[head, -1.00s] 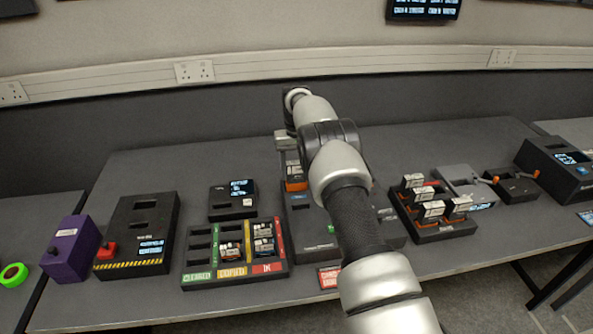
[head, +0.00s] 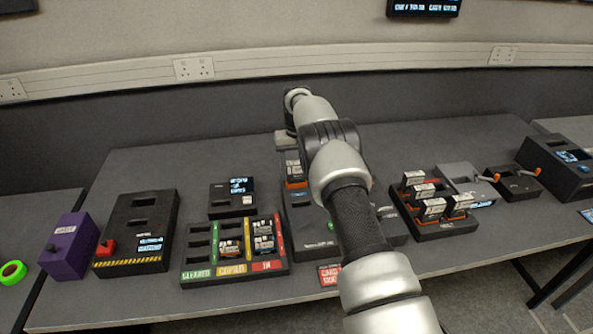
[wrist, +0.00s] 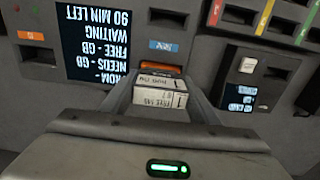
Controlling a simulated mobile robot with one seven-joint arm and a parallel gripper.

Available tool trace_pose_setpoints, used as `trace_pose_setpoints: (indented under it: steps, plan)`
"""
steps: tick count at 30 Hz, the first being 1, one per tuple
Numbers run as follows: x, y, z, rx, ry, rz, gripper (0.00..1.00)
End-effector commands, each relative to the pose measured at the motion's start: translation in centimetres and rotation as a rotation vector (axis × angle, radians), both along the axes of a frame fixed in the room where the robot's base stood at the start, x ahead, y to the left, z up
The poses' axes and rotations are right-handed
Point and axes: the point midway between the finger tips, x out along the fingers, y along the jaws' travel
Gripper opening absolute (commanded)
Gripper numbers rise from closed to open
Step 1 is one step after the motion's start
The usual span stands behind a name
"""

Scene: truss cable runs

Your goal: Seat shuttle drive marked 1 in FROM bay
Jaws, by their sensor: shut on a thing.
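In the wrist view my gripper (wrist: 160,105) is shut on the shuttle drive (wrist: 160,90), a pale block whose label shows a 1 at both sides. An orange part (wrist: 155,70) shows at its far end. The drive is over the dark copying station, close to a blue label (wrist: 163,45) too small to read surely. An empty dark slot (wrist: 165,18) lies beyond that label. The fingers hide the drive's lower part, so I cannot tell how deep it sits. In the head view the drive (head: 293,157) shows left of my arm, above an orange strip.
The station's screen (wrist: 95,45) and an orange-labelled slot (wrist: 34,55) lie left in the wrist view. In the head view the sorting tray (head: 190,275) with drives stands left, and a rack (head: 445,232) of several drives stands right.

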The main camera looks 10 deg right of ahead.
Motion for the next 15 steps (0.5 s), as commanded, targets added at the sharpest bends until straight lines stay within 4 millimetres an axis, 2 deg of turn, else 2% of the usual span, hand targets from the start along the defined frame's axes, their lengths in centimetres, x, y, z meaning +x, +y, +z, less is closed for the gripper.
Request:
trace_pose_setpoints:
  steps: [15]
  plan:
    - [0.03, 0.0, -0.87, 0.0, -0.001, 0.0, 0.23]
